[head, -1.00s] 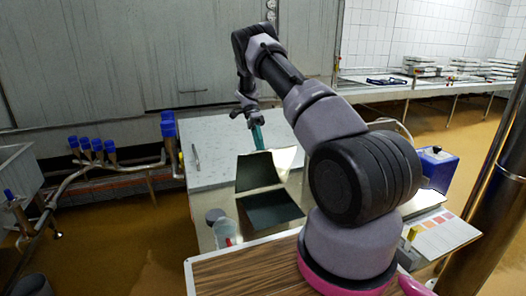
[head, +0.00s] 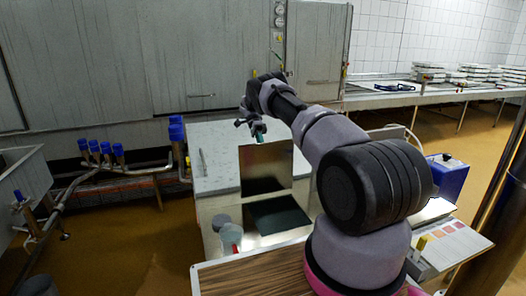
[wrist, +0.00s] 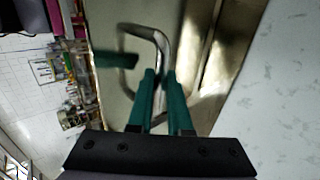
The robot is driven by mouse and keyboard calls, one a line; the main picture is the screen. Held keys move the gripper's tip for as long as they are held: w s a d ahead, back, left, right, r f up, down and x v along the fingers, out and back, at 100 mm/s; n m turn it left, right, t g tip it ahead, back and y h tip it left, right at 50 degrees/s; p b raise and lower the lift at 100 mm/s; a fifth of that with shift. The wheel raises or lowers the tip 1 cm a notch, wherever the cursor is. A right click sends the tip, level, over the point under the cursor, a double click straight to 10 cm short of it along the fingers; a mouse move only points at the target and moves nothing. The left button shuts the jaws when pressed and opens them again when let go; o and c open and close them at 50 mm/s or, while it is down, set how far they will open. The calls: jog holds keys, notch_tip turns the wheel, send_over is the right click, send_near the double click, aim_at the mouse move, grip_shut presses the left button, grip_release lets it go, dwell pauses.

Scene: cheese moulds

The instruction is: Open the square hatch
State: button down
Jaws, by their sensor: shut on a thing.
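The square hatch's metal lid (head: 265,170) stands steeply raised at the back of its dark square opening (head: 278,214) in the head view. Its reflective sheet also shows in the wrist view (wrist: 108,83). A bent metal bar handle (wrist: 143,30) projects from the lid. My gripper (head: 259,136) is at the lid's top edge. In the wrist view the teal fingers of my gripper (wrist: 161,76) are shut on the handle, one on each side of it. The handle's lower part is hidden by the fingers.
A pale worktop (head: 216,150) extends behind and left of the lid. A grey cup (head: 221,221) and a clear beaker (head: 230,238) stand left of the opening. A blue box (head: 447,176) is on the right. Tall metal cabinets close off the back.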

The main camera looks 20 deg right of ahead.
jog(key=shift+s+f, duration=0.1)
jog(key=shift+f, duration=0.05)
jog(key=c, duration=0.8)
grip_release()
jog(key=shift+c, duration=0.2)
